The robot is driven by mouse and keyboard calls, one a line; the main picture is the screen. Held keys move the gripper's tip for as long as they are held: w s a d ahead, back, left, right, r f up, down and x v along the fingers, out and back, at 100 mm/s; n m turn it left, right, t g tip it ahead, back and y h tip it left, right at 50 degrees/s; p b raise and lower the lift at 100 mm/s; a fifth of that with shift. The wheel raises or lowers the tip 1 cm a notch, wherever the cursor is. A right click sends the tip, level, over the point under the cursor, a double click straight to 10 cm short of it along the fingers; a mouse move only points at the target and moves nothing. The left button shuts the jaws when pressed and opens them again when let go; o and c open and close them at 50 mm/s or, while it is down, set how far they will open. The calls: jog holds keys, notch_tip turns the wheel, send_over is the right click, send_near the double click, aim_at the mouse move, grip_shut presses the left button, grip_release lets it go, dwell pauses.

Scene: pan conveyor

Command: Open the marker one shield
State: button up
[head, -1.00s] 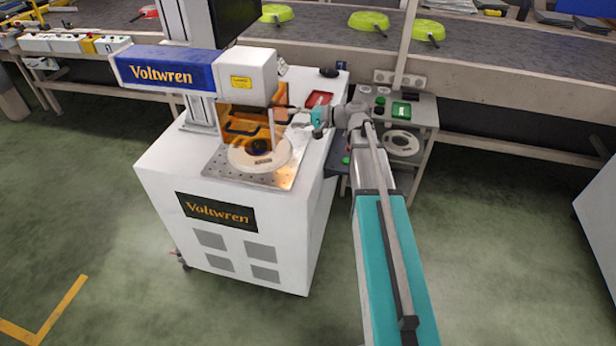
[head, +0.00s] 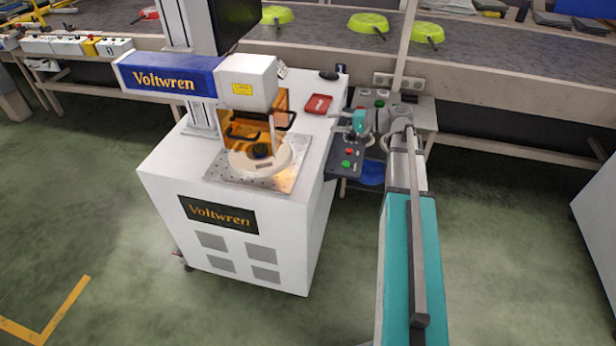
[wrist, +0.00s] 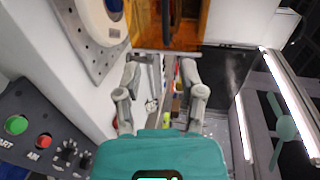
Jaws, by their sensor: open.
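The marker one machine (head: 225,215) is a white Voltwren cabinet with a blue-and-white marking head. Its shield (head: 283,103) is an orange see-through panel with a black handle, below the head and behind the round fixture (head: 243,167). The wrist view shows the orange shield (wrist: 187,22) and its dark handle at the top, beyond my fingertips. My gripper (wrist: 162,66) is open and empty, apart from the shield. In the head view my gripper (head: 340,117) is right of the cabinet top, above the button panel; its fingertips are too small to read clearly there.
A button panel (head: 346,160) with green and red buttons juts from the cabinet's right side. A red tray (head: 318,104) lies on the cabinet top. A small side table (head: 425,112) stands to the right. The conveyor (head: 480,60) with green pans runs behind.

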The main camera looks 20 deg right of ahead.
jog(key=s+a+f+n+g+h+p, duration=0.35)
jog(key=s+a+g+h+p, duration=0.25)
jog(key=s+a, duration=0.45)
jog(key=s+a+n+g+h+p, duration=0.1)
jog(key=s+a+n+h+p, duration=0.1)
jog(key=s+h+p, duration=0.3)
jog(key=shift+s+a+r+g+h+p, duration=0.4)
jog(key=shift+s+a+h, duration=0.15)
jog(key=shift+s+h, duration=0.6)
jog(key=shift+w+n, duration=0.15)
jog(key=shift+n, duration=0.1)
